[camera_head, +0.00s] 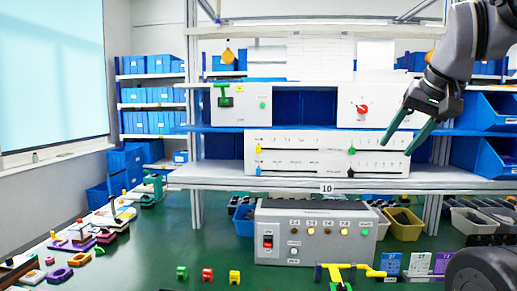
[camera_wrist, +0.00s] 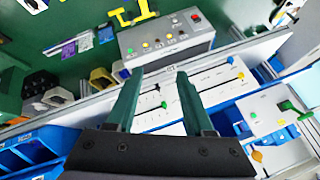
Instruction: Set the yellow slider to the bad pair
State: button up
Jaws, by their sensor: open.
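A white slider panel (camera_head: 305,158) stands on the shelf, with scale marks along its rows. The yellow slider (camera_head: 258,149) is at the left end of the upper row. A blue slider (camera_head: 258,170) is below it, and a green slider (camera_head: 351,150) is on the right half. The yellow slider also shows in the wrist view (camera_wrist: 240,75). My gripper (camera_head: 397,148) is open and empty, in front of the panel's right part, well right of the yellow slider. In the wrist view its two fingers (camera_wrist: 158,73) are spread apart. The small labels are too blurred to read.
A grey box (camera_head: 315,232) below the shelf has a row of lamps, some glowing yellow, and a red switch (camera_head: 267,241). Panels with a green handle (camera_head: 225,101) and a red knob (camera_head: 362,109) stand on the shelf above. Blue bins (camera_head: 495,157) are at the right.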

jog(key=w+a+r+n+g, duration=0.1)
jog(key=w+a+r, duration=0.35)
jog(key=w, duration=0.55)
jog(key=n+g+h, duration=0.1)
jog(key=n+h, duration=0.1)
jog(key=n, duration=0.1)
send_over(258, 146)
jog(key=s, duration=0.4)
notch_tip(258, 146, down, 2)
jog(key=x, duration=1)
jog(key=shift+s+d+f, duration=0.15)
jog(key=shift+d+f, duration=0.05)
jog(key=shift+f, duration=0.1)
grip_shut()
jog(key=shift+r, duration=0.1)
